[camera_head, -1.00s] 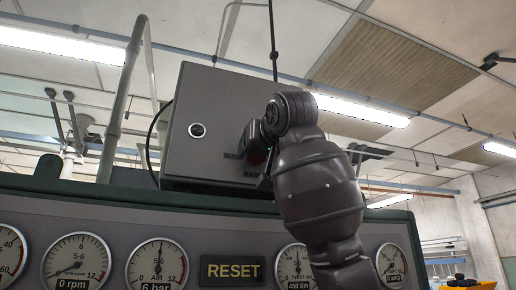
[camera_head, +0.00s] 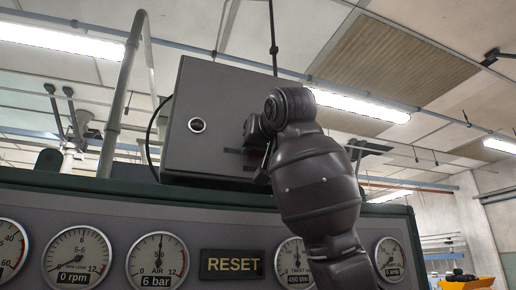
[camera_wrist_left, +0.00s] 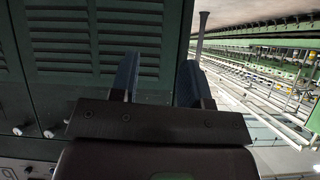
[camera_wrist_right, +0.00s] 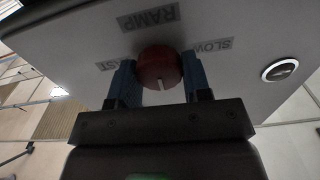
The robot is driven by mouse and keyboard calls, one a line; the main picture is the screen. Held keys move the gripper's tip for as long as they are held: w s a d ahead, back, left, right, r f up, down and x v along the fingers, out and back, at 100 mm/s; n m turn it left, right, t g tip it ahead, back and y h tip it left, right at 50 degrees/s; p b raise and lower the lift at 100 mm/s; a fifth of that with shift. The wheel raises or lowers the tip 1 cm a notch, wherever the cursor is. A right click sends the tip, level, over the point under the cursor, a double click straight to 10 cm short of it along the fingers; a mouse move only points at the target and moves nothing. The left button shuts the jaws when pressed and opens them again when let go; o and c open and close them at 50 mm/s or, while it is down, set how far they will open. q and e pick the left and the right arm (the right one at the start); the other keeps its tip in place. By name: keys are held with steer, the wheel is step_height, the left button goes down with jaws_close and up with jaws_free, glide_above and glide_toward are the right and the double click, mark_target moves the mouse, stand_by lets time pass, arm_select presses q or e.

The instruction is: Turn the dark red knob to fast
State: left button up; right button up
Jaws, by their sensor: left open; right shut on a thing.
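The dark red knob (camera_wrist_right: 160,66) sticks out from the face of a grey control box (camera_head: 215,95). In the right wrist view a RAMP label (camera_wrist_right: 148,18) is above it, a SLOW label (camera_wrist_right: 212,46) to its right and a partly covered label ending in AST (camera_wrist_right: 105,65) to its left. A short white mark on the knob points down in that view. My right gripper (camera_wrist_right: 160,82) is shut on the knob, one blue finger on each side. In the head view my right arm largely hides the knob. My left gripper (camera_wrist_left: 157,80) is open and empty.
A round silver-rimmed button (camera_head: 197,125) is on the same box face. Below are several gauges (camera_head: 157,262) and a RESET panel (camera_head: 231,265). Green louvred panels (camera_wrist_left: 97,40) are near my left gripper, with long machine rows to the right.

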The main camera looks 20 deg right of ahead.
arm_select(q)
steer(key=b, duration=0.1)
steer(key=w+f+b, duration=0.1)
steer(key=b, duration=0.1)
steer(key=shift+w+f, duration=0.15)
steer(key=shift+f, duration=0.1)
arm_select(e)
steer(key=m, duration=1.7)
steer(key=shift+d+f, duration=0.2)
steer(key=shift+m, duration=0.3)
steer(key=o, duration=0.9)
steer(key=shift+s, duration=0.1)
